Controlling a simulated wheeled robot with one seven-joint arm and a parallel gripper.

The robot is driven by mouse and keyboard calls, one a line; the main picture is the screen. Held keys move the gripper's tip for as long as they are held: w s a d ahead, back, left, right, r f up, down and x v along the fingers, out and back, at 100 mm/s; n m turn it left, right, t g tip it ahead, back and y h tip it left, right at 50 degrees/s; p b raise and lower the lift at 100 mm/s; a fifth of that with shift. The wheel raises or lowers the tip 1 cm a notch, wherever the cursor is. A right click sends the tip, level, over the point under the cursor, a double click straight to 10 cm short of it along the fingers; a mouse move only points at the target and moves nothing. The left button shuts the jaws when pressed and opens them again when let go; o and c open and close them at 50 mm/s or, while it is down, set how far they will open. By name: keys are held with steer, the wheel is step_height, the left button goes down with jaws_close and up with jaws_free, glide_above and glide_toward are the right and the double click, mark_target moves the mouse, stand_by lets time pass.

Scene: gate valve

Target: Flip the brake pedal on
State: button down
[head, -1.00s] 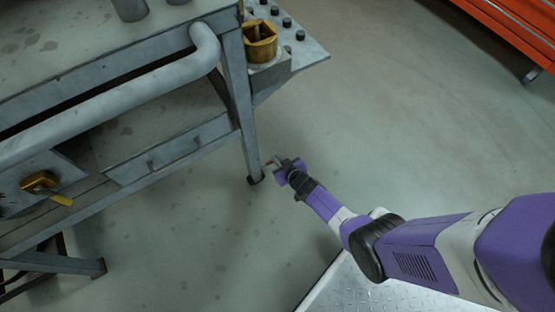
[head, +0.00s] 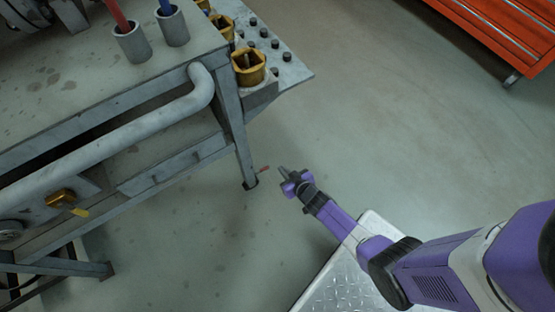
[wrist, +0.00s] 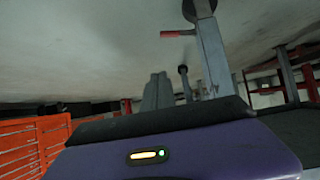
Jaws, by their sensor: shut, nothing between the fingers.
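The brake pedal (head: 263,169) is a small red lever at the foot of the grey bench's near right leg (head: 240,150). The wrist view, where the floor is at the top, also shows the red pedal (wrist: 178,33) beside the leg (wrist: 211,55). My gripper (head: 283,172) is shut and empty, just right of the pedal, with a small gap in the head view. Its grey fingers (wrist: 157,92) also show in the wrist view, apart from the pedal.
The grey workbench (head: 110,90) fills the left, with a thick pipe rail (head: 120,130) along its edge and a yellow-handled valve (head: 65,200) lower left. An orange cabinet (head: 500,35) stands at the upper right. The floor between is clear.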

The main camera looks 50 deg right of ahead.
steer(key=shift+v, duration=1)
steer(key=shift+d, duration=0.15)
